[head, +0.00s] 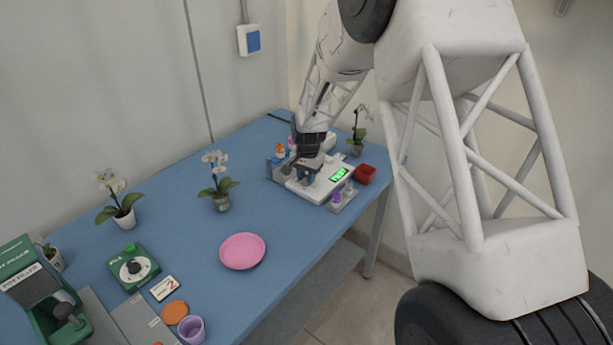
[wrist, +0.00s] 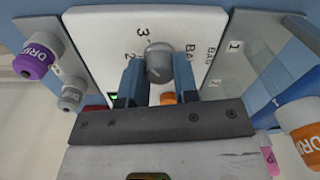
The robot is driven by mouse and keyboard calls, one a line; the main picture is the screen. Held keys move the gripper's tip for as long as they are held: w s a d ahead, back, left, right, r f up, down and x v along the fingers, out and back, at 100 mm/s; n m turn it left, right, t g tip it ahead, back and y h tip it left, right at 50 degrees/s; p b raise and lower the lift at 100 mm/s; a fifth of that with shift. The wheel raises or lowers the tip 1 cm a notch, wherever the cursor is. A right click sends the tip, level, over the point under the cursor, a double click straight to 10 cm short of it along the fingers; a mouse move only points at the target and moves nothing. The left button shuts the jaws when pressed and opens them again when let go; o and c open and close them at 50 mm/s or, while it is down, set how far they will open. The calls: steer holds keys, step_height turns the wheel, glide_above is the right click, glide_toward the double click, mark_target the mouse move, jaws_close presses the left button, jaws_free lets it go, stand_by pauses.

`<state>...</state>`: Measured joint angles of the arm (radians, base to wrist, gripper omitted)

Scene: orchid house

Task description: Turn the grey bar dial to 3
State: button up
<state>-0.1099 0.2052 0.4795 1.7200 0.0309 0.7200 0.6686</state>
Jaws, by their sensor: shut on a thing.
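The grey bar dial (wrist: 159,62) is on the white panel of a device (wrist: 115,35) in the wrist view. A "3" is printed up and left of the dial, a "2" to its left, and BAG lettering to its right. My gripper (wrist: 159,78) has its two blue-grey fingers on either side of the dial, shut on it. Which mark the bar points at is too unclear to tell. In the head view, my gripper (head: 310,168) is down at the white device (head: 313,190), which has a lit green display (head: 340,175); the dial is hidden there.
Purple-capped (wrist: 36,62) and orange-capped (wrist: 306,142) bottles flank the device. A red container (head: 365,174) stands to its right. A potted orchid (head: 219,183), pink plate (head: 242,251) and green dial box (head: 133,268) are on the blue table. The table between plate and device is clear.

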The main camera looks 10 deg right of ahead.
steer(key=shift+m, duration=0.6)
steer(key=o, duration=0.9)
steer(key=shift+o, duration=0.2)
steer(key=shift+r, duration=0.1)
steer(key=shift+d+r, duration=0.1)
steer(key=shift+r, duration=3.75)
steer(key=shift+s, duration=0.1)
